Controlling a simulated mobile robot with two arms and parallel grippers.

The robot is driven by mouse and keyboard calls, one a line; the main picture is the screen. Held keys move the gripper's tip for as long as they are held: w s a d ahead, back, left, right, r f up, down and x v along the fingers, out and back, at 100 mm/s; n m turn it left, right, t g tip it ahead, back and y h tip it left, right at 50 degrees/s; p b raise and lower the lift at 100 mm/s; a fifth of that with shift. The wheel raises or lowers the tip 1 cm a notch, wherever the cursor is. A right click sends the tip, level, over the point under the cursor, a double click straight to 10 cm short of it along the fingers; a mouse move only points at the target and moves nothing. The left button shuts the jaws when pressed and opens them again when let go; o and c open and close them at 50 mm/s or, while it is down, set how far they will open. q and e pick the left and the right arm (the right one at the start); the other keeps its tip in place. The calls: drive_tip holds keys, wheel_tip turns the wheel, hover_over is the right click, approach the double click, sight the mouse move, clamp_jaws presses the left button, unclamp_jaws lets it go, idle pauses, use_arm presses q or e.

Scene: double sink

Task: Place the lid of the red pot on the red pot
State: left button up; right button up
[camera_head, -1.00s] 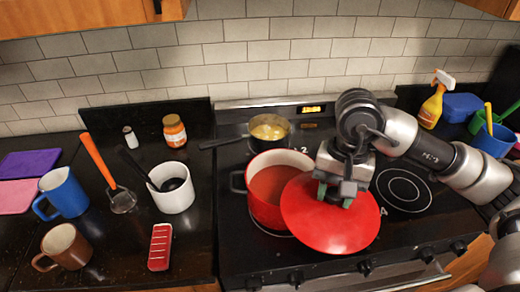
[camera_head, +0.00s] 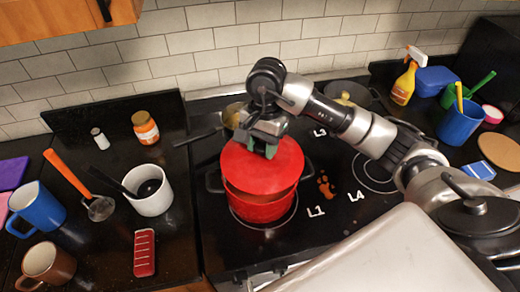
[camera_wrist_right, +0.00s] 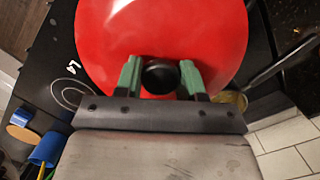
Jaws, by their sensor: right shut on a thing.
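The red pot (camera_head: 258,209) stands on the front left burner of the stove, with dark handles at its sides. Its red lid (camera_head: 262,166) is over the pot's opening and hides the inside. I cannot tell whether the lid rests on the rim or hangs just above it. My right gripper (camera_head: 271,148) is at the lid's far side in the head view. In the right wrist view, the green fingers of my right gripper (camera_wrist_right: 161,78) are shut on the black knob (camera_wrist_right: 160,77) of the lid (camera_wrist_right: 160,35). My left gripper is not in view.
A saucepan (camera_head: 232,116) stands behind the pot, its handle pointing left. A dark pan (camera_head: 347,94) is at the back right. A spray bottle (camera_head: 405,78) stands right.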

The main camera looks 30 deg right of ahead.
sight(261, 159)
drive_tip(key=shift+w+a+f, duration=0.15)
drive_tip(key=shift+w, duration=0.05)
drive_tip(key=shift+f+p, duration=0.35)
wheel_tip(261, 159, down, 2)
drive_tip(key=shift+f+p, duration=0.2)
drive_tip(key=shift+p, duration=0.5)
drive_tip(key=shift+f, duration=0.45)
drive_tip(key=shift+f+b, duration=0.3)
drive_tip(key=shift+b, duration=0.2)
drive_tip(key=o, duration=1.1)
drive_tip(key=shift+c, duration=0.2)
